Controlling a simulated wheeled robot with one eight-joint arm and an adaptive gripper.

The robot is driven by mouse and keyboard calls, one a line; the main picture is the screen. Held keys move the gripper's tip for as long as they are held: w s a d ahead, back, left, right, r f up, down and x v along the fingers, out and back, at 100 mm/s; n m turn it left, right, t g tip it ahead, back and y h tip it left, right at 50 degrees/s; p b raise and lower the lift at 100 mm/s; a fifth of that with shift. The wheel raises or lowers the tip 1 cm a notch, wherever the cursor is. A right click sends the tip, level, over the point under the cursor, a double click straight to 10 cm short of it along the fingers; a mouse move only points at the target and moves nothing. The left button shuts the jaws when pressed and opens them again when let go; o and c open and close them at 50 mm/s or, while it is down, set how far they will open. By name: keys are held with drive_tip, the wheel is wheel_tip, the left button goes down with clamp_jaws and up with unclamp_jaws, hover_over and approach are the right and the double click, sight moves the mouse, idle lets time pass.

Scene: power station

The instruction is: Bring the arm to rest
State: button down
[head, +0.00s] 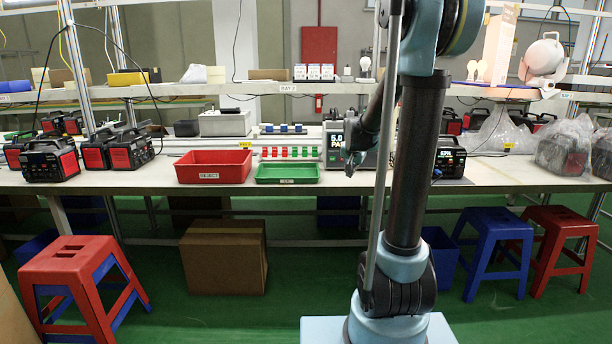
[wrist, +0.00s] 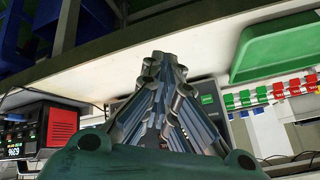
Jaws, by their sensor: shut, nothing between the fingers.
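My arm (head: 405,160) stands upright at the right of centre in the head view, its upper part cut off by the top edge. My gripper (wrist: 163,65) is shut and empty in the wrist view, its fingertips close together. In the head view the gripper's dark end (head: 350,168) shows just left of the arm, hanging in front of the workbench (head: 110,183) near the test device (head: 338,141). The column hides part of it. In the wrist view the bench edge runs beyond the fingertips, with no clear contact.
A red reject tray (head: 213,168) and a green tray (head: 287,173) stand on the bench left of the gripper. Red-black power units (head: 48,163) sit at both sides. Stools (head: 80,270) and a cardboard box (head: 224,257) stand below. Shelves (head: 200,90) run above.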

drive_tip(key=s+f+n+g, duration=0.2)
drive_tip(key=s+f+n, duration=0.1)
drive_tip(key=s, duration=1.7)
drive_tip(key=s+f+n+g+y, duration=0.1)
drive_tip(key=s+f+n+g, duration=0.2)
drive_tip(key=s, duration=1.8)
wheel_tip(320, 180, down, 3)
drive_tip(key=shift+f+n, duration=0.15)
drive_tip(key=shift+n, duration=0.25)
